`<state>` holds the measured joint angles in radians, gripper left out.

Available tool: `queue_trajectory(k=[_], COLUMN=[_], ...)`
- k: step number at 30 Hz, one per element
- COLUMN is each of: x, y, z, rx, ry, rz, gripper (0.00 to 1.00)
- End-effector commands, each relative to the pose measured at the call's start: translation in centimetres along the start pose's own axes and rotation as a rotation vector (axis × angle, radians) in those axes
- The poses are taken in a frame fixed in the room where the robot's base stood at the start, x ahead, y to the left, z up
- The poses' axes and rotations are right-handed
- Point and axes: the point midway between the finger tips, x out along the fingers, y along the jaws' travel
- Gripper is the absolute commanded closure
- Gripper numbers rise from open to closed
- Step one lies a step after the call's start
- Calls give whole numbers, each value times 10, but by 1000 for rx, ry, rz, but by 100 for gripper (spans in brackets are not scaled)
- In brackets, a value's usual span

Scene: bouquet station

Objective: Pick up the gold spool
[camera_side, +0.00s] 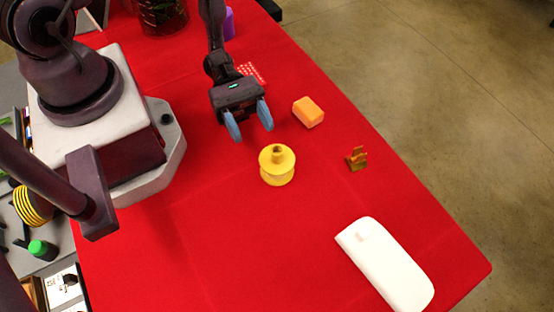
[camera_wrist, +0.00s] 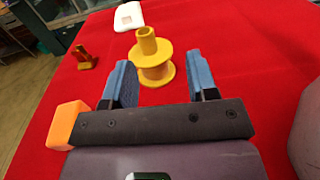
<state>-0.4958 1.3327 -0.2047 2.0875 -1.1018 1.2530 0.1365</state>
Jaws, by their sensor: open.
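The gold spool (camera_side: 277,168) stands upright on the red table, with a round flange at top and bottom and a short hub on top. My gripper (camera_side: 250,124) is open and empty, behind the spool in the side view, with its blue fingers pointing down towards the table. In the wrist view the spool (camera_wrist: 153,66) is ahead of my gripper (camera_wrist: 160,85), between the lines of the two fingers and apart from them. Its lower edge shows between the fingertips.
An orange block (camera_side: 308,112) and a small brown-orange piece (camera_side: 357,158) lie right of the spool. A white flat object (camera_side: 386,265) lies near the front right. A red-and-white patterned item (camera_side: 252,73) and a purple object (camera_side: 229,24) are behind my gripper. The red table (camera_side: 230,250) is clear front left.

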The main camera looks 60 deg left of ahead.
Motion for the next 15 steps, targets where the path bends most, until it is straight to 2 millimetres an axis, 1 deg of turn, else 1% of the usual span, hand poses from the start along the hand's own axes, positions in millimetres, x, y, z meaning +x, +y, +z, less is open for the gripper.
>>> queue_trajectory(k=[2,5,11,15], x=[0,7,29,49], y=[7,8,10,15], z=[2,4,5,8], rx=[4,10,10,11], ry=[-8,-19,-17,-16], rz=[29,36,32,29], gripper=[47,47,47,47])
